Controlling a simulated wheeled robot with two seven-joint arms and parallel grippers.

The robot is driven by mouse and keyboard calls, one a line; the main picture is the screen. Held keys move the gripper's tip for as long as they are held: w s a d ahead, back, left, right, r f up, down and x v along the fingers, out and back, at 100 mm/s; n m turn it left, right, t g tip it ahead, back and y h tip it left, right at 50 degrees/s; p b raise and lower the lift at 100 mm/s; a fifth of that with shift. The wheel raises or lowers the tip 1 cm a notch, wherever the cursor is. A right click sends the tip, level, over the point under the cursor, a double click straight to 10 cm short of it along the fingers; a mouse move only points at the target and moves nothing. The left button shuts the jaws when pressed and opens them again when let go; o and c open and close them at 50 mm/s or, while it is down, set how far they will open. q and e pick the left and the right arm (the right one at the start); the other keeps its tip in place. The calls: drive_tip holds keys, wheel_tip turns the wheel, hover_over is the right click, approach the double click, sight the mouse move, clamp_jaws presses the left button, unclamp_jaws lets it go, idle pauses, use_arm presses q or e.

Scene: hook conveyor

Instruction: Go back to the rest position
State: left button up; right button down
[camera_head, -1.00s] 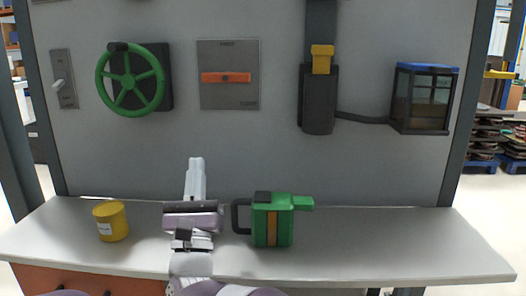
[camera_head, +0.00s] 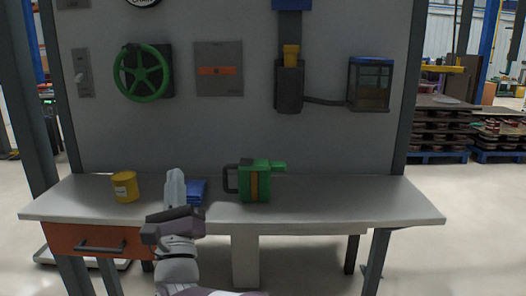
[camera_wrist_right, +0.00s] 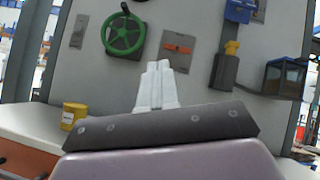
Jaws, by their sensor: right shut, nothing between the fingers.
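My right gripper (camera_head: 175,188) is in front of the workbench (camera_head: 330,205), between the yellow can and the green oil can. Its pale fingers are together and empty, pointing up toward the grey panel. In the right wrist view the closed fingers (camera_wrist_right: 157,88) stand in the middle, in front of the panel, and touch nothing. My left gripper is in neither view.
A yellow can (camera_head: 124,187) and a green can (camera_head: 256,181) stand on the bench, with a blue object (camera_head: 197,192) partly behind my gripper. The panel (camera_head: 240,130) carries a green handwheel (camera_head: 143,71), an orange handle (camera_head: 216,71) and a blue-topped box (camera_head: 369,84). An orange drawer (camera_head: 90,240) is shut.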

drive_tip(key=a+f+n+g+y, duration=0.5)
drive_tip(key=f+n+g, duration=0.3)
drive_tip(key=f+n, duration=0.45)
drive_tip(key=s+d+f+n+g+h, duration=0.3)
drive_tip(key=d+f+n+g, duration=0.45)
drive_tip(key=f+n, duration=0.5)
drive_tip(key=s+d+f+n+g+h, duration=0.2)
drive_tip(key=s+d+f+g, duration=0.15)
drive_tip(key=s+d, duration=0.4)
drive_tip(key=s+d+f+n+g+h, duration=0.25)
drive_tip(key=s+d+f, duration=0.2)
drive_tip(key=d, duration=0.65)
drive_tip(key=s+d+f+n+g+h, duration=0.1)
drive_tip(key=s+d+f+g+h, duration=0.15)
drive_tip(key=s+d, duration=0.6)
drive_tip(key=w+d+r+m+p, duration=0.1)
drive_tip(key=d+r+p, duration=0.1)
drive_tip(key=r+p, duration=1.4)
drive_tip(key=d+r+m+p, duration=0.1)
drive_tip(key=d+r+p, duration=0.2)
drive_tip(key=r+p, duration=1.4)
drive_tip(key=shift+w+r, duration=0.35)
drive_tip(key=shift+r, duration=0.2)
